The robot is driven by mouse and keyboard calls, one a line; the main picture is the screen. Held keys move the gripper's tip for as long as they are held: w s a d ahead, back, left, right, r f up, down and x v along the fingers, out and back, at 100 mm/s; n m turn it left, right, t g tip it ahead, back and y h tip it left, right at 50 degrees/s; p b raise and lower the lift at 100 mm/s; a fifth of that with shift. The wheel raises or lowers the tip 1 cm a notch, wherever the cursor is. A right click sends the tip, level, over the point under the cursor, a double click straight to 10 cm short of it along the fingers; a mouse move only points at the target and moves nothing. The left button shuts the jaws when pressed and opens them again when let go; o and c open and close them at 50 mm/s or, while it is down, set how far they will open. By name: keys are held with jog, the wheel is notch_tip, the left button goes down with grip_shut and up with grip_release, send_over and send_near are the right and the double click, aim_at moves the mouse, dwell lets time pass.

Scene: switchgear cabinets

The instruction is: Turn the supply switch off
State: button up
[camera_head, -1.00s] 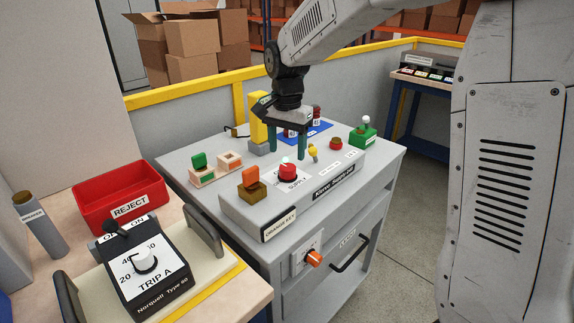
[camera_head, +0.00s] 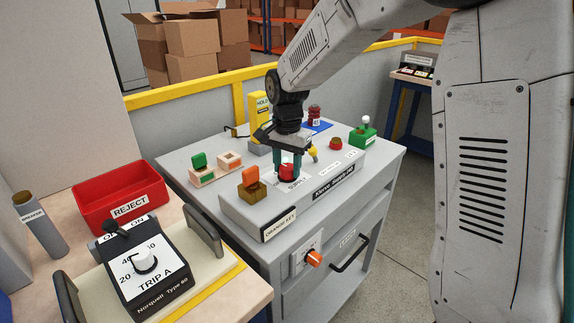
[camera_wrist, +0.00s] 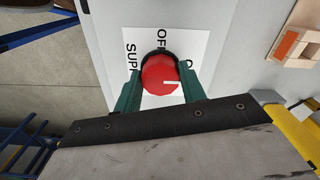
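The supply switch is a round red knob (camera_head: 287,172) on the sloped grey panel. In the wrist view the knob (camera_wrist: 158,75) sits on a white plate (camera_wrist: 196,45) marked OFF, SUPPLY and a partly hidden word starting with O. A white pointer mark on the knob points right, away from SUPPLY and not at OFF. My gripper (camera_head: 287,170) is down over the switch. In the wrist view its green fingers (camera_wrist: 160,82) lie against opposite sides of the knob, with no clear gap.
A yellow-tipped lever (camera_head: 313,154), a red button (camera_head: 336,143) and a green toggle box (camera_head: 363,135) stand to the right. A yellow HOLD post (camera_head: 260,115) rises behind my gripper.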

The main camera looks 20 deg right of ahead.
jog(key=shift+n, duration=0.3)
jog(key=n, duration=0.8)
jog(key=shift+d+n, duration=0.1)
jog(key=shift+n, duration=0.3)
jog(key=n, duration=0.4)
jog(key=shift+n, duration=0.3)
jog(key=shift+d+n, duration=0.1)
jog(key=shift+n, duration=1.8)
jog(key=o, duration=1)
jog(key=shift+c, duration=0.2)
